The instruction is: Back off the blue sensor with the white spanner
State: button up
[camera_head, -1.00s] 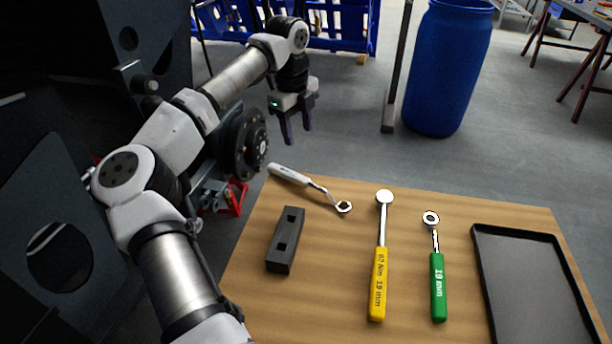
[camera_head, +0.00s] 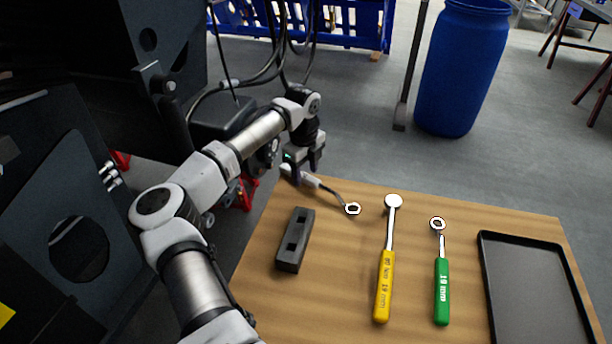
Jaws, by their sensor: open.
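The white spanner (camera_head: 334,194) lies at the back left of the wooden table, its ring end pointing right and its white handle toward the back left edge. My gripper (camera_head: 308,178) is open, pointing down at the white handle. Its fingers cover part of the handle; whether they straddle or touch it I cannot tell. The blue sensor cannot be made out in this view.
A blue barrel (camera_head: 462,70) stands behind. Dark machine panels (camera_head: 55,200) fill the left.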

jog(key=shift+f, duration=0.55)
grip_shut()
jog(key=shift+r, duration=0.2)
notch_tip(320, 180, up, 20)
jog(key=b, duration=0.3)
jog(key=shift+f, duration=0.1)
